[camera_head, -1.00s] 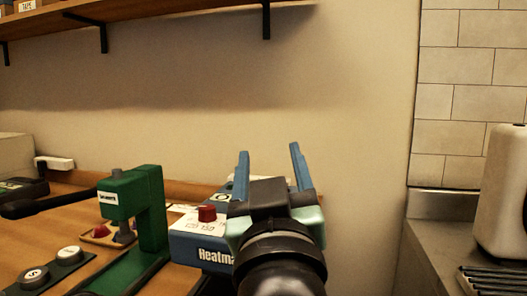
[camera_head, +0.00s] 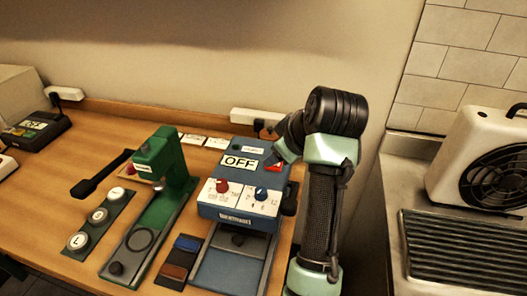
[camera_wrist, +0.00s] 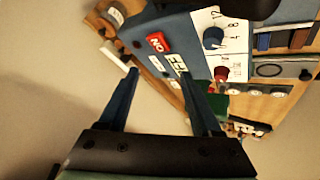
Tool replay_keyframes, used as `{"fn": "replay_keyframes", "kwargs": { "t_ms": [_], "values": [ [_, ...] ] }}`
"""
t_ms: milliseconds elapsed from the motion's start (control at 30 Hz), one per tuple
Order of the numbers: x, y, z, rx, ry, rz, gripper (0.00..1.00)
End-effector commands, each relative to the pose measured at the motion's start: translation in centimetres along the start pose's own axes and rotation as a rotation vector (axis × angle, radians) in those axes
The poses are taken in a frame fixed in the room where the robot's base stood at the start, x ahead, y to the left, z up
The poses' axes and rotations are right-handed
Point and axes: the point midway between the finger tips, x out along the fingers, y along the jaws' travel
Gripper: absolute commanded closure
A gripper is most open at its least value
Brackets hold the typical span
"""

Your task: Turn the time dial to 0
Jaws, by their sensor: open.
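The blue heat press (camera_head: 233,211) stands on the wooden table. Its white front panel carries a red dial (camera_head: 222,186) on the left and a blue dial (camera_head: 261,193) on the right. The blue dial also shows in the wrist view (camera_wrist: 213,38), beside a number scale including 4, 8 and 12; its pointer setting is too small to read. My gripper (camera_wrist: 163,75) is open and empty, its two blue fingers reaching toward the press's OFF label and red switch (camera_wrist: 158,43). Both dials lie beyond its right finger in the wrist view. The fingers are hidden in the head view.
A green press (camera_head: 158,205) with a black handle stands left of the heat press. A power strip (camera_head: 257,121) is behind. A white fan heater (camera_head: 480,155) stands on the right counter.

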Motion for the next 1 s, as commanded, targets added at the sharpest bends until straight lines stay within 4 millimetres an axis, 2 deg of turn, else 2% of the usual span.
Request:
{"fn": "replay_keyframes", "kwargs": {
  "t_ms": [33, 200, 333, 500, 667, 833, 1000],
  "values": [
    [-2.0, 0.5, -0.8, -0.015, -0.037, -0.054, 0.34],
    [-4.5, -0.3, -0.4, -0.077, -0.133, -0.235, 0.34],
    [-6.1, -0.9, 0.0, -0.110, -0.176, -0.339, 0.34],
    [-6.8, -1.4, 0.4, -0.133, -0.197, -0.406, 0.34],
    [-5.5, -2.1, 1.0, -0.136, -0.199, -0.416, 0.34],
    [-3.2, -3.2, 1.4, -0.135, -0.202, -0.418, 0.34],
    [0.0, -4.6, 2.2, -0.134, -0.202, -0.418, 0.34]
  ]
}}
